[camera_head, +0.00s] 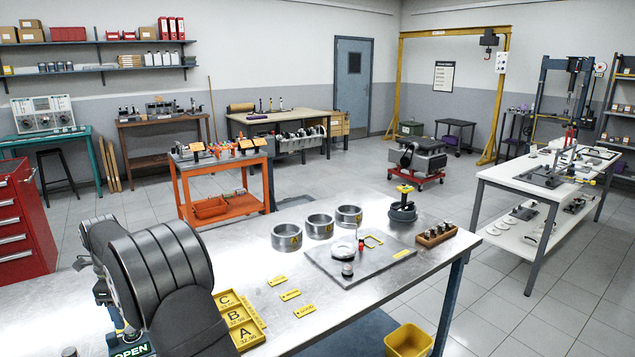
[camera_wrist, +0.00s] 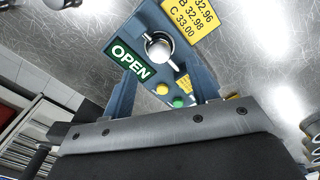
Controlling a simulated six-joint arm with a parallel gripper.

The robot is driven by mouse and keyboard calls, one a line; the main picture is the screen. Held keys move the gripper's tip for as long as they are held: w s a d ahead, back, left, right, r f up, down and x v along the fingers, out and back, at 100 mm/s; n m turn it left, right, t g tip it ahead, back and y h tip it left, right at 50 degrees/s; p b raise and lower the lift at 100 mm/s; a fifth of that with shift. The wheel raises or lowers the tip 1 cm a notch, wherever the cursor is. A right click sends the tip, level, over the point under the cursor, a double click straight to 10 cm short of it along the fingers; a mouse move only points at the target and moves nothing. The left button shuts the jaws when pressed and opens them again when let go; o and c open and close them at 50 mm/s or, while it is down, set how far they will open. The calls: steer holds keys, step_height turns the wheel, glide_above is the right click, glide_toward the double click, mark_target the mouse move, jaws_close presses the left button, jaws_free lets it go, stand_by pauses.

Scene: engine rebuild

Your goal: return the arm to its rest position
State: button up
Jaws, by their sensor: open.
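My arm (camera_head: 160,265) fills the left front of the head view, its large dark rounded links bent over the near bench. In the wrist view my gripper (camera_wrist: 163,68) is open, with its two blue-grey fingers apart and nothing held between them. Beyond and between the fingers is a bench device with a green OPEN sign (camera_wrist: 131,60), a silver round part (camera_wrist: 160,46) and coloured buttons (camera_wrist: 180,92). The sign also shows at the lower edge of the head view (camera_head: 131,350). In the head view my arm hides most of my gripper.
On the metal bench (camera_head: 385,290) stand a yellow A-B-C tray (camera_head: 262,325), several yellow tags, three metal rings (camera_head: 320,227), a grey plate (camera_head: 375,268) and a wooden block with metal parts (camera_head: 436,236). A red drawer cabinet (camera_head: 25,225) stands left.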

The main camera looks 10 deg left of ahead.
step_height(320, 180, up, 2)
steer(key=shift+r, duration=0.1)
steer(key=s+d, duration=0.2)
steer(key=d, duration=0.8)
steer(key=s+d, duration=0.2)
steer(key=d, duration=0.9)
steer(key=shift+f+m, duration=0.25)
steer(key=shift+m, duration=0.15)
